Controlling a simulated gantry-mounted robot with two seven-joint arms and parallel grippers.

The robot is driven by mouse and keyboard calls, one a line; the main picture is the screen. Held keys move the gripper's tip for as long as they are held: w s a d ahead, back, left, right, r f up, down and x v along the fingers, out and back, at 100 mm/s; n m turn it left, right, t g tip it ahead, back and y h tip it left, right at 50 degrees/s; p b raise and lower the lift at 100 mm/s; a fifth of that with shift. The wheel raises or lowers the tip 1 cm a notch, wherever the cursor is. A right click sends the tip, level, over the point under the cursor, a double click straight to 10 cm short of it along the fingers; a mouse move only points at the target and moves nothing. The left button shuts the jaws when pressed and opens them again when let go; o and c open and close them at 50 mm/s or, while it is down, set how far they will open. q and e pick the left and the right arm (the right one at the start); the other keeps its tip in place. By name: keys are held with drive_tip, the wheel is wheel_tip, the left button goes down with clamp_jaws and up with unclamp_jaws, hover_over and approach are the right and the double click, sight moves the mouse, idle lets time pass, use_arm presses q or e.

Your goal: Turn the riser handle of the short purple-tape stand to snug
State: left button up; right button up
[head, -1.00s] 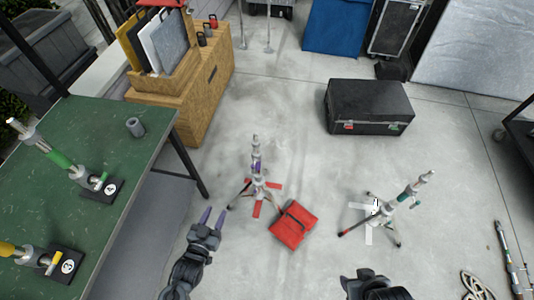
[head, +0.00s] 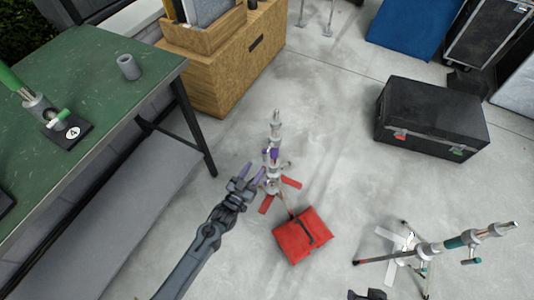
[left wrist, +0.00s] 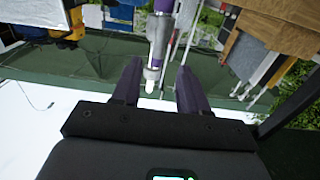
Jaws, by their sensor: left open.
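The short purple-tape stand (head: 275,146) stands upright on the floor, a silver column with purple bands and red feet. My left gripper (head: 253,173) is open and empty beside the column, at its left in the head view. In the left wrist view the two dark fingers (left wrist: 162,88) are spread, and the silver-and-purple column (left wrist: 160,30) shows between and beyond them. I cannot tell whether they touch it. The riser handle is too small to make out clearly. Only a dark bit of my right gripper or wrist (head: 368,295) shows at the bottom edge.
A red bag (head: 290,248) lies close to the stand's feet. A second stand with teal tape (head: 428,250) stands at right. The green-topped bench (head: 110,75) is at left, a wooden box (head: 205,80) behind, a black case (head: 430,135) at back right. Bare floor lies between.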

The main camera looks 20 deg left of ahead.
sight(264, 156)
use_arm(q)
drive_tip(key=w+b, duration=0.1)
drive_tip(key=w, duration=0.2)
drive_tip(key=w+d+b, duration=0.1)
drive_tip(key=w, duration=0.2)
drive_tip(key=w+b, duration=0.1)
drive_tip(key=w, duration=0.2)
drive_tip(key=shift+d, duration=0.2)
drive_tip(key=shift+w+d+b, duration=0.1)
drive_tip(key=shift+w+b, duration=0.35)
drive_tip(key=shift+w, duration=0.1)
clamp_jaws()
